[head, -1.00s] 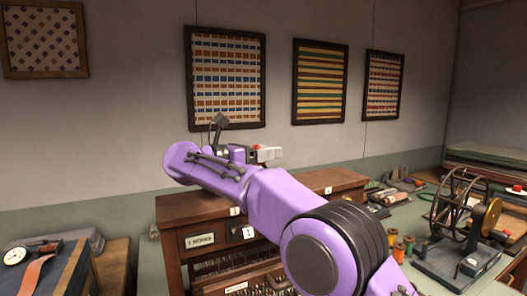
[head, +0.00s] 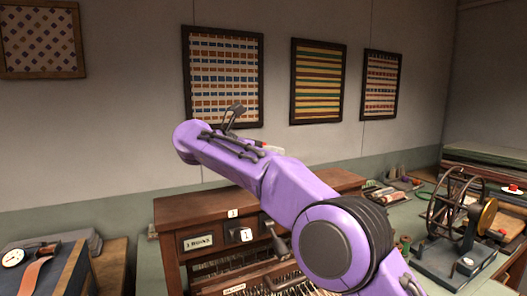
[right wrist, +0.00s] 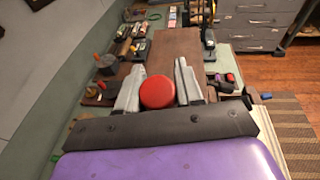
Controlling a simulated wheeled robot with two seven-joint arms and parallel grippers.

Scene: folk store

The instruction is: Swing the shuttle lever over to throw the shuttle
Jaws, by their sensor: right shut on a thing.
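A round red knob (right wrist: 157,92) sits between the two grey fingers of my right gripper (right wrist: 157,70) in the right wrist view; the fingers are shut on it. Whether a lever shaft runs below the knob is hidden. In the head view my purple right arm crosses in front of a wooden loom-like cabinet (head: 180,212). There my right gripper (head: 271,148) is mostly hidden behind its own wrist, with only a pale sliver showing above the cabinet top. A grey handle-like part (head: 278,242) shows on the cabinet front, below the arm. My left gripper is out of view.
A black wheel winder (head: 455,225) stands on the green bench at the right, near thread spools (head: 405,244). A gauge (head: 13,257) lies at the far left. Framed textiles (head: 224,78) hang on the wall. The right wrist view shows grey drawers (right wrist: 250,25).

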